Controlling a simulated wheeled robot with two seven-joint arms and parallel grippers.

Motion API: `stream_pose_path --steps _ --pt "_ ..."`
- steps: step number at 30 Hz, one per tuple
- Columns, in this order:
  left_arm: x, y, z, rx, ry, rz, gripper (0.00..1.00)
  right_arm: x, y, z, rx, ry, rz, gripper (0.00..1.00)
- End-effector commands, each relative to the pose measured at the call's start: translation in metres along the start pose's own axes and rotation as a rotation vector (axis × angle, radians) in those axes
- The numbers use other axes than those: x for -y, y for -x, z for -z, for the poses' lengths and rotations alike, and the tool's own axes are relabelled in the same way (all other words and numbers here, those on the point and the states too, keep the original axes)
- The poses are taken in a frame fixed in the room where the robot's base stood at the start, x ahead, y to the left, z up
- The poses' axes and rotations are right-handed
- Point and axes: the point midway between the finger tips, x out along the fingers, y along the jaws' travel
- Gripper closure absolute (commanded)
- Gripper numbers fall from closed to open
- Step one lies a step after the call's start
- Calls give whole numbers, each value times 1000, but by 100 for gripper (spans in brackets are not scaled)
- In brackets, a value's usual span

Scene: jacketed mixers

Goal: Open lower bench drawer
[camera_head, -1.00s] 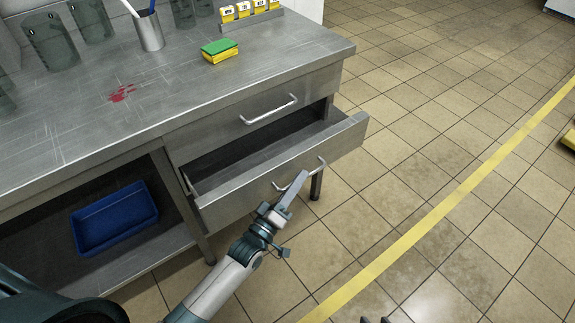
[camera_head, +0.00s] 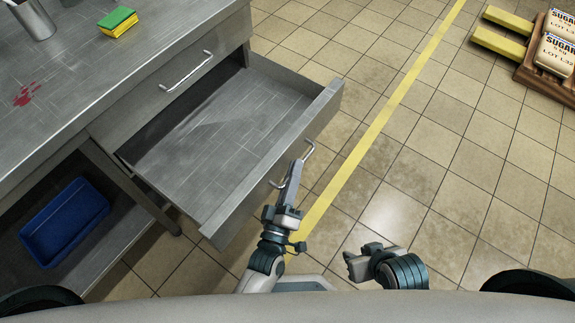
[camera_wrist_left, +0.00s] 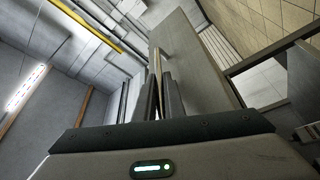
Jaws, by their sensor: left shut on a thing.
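The lower bench drawer (camera_head: 225,150) is pulled well out in the head view, and its bare grey interior looks empty. Its bar handle (camera_head: 308,153) is on the front panel. My left gripper (camera_head: 293,172) is shut on that handle. In the left wrist view the fingers (camera_wrist_left: 158,95) close around the handle bar, with the drawer front (camera_wrist_left: 195,60) just beyond. My right gripper (camera_head: 358,262) is low in the head view over the floor, away from the drawer. Its fingertips are too unclear to judge.
The upper drawer (camera_head: 170,90) is closed. The steel bench top (camera_head: 80,60) holds a green and yellow sponge (camera_head: 118,22) and a red stain. A blue tray (camera_head: 65,222) sits on the lower shelf. Sugar sacks (camera_head: 560,50) lie on a pallet at far right. Tiled floor is clear between.

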Motion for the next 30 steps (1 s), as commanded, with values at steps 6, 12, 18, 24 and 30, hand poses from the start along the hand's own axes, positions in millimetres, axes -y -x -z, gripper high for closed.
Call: stream_pose_path --steps 6,12,18,24,30 --pt "1 1 0 0 0 1 100 0 0 0 0 -1 0 69" --pt "1 0 0 0 1 1 83 0 0 0 -1 -1 0 69" --pt "1 1 0 0 1 1 83 0 0 0 -2 -1 0 69" --pt "1 12 -1 2 1 3 83 0 -1 1 -5 -1 1 69" --pt "2 40 -1 3 1 2 83 1 -1 3 -13 -1 3 69"
